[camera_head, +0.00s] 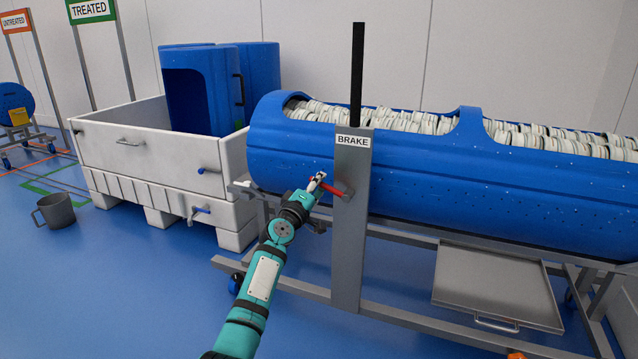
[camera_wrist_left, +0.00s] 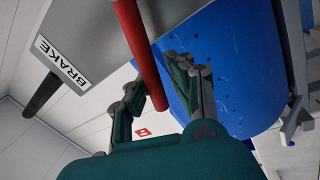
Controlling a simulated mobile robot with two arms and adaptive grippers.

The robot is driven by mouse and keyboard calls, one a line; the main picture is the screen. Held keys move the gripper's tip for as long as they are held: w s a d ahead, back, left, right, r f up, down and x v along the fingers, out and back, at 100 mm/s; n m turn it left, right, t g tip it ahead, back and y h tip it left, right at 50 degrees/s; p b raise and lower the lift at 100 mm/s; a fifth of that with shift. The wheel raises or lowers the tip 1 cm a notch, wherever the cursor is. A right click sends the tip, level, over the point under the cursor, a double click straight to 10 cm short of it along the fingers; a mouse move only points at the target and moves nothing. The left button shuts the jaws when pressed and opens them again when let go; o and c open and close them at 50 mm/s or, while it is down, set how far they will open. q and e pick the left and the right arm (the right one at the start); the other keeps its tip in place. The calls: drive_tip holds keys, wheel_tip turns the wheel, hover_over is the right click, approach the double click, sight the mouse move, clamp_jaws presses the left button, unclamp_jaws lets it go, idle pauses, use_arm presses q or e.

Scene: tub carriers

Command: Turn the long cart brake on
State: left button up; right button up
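The long cart's brake is a red lever (camera_head: 328,189) on a grey upright post (camera_head: 350,225) with a "BRAKE" label (camera_head: 353,141). In the head view the lever points left from the post, roughly level. My left gripper (camera_head: 317,181) is at the lever's free end. In the left wrist view the red lever (camera_wrist_left: 137,50) runs between the two spread fingers of my left gripper (camera_wrist_left: 154,74). A gap shows between the lever and the right finger. Whether the left finger touches the lever I cannot tell. My right gripper is not in view.
The long cart (camera_head: 395,318) carries a big blue tub (camera_head: 430,165) filled with stacked pale items. A black bar stands above the post. A white crate (camera_head: 140,147) with blue tubs is at the left. A grey metal bucket (camera_head: 55,210) stands on the floor.

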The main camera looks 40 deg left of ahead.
use_arm(q)
drive_tip(key=o, duration=0.3)
drive_tip(key=shift+r, duration=0.1)
drive_tip(key=shift+d, duration=0.1)
drive_tip(key=v, duration=1.2)
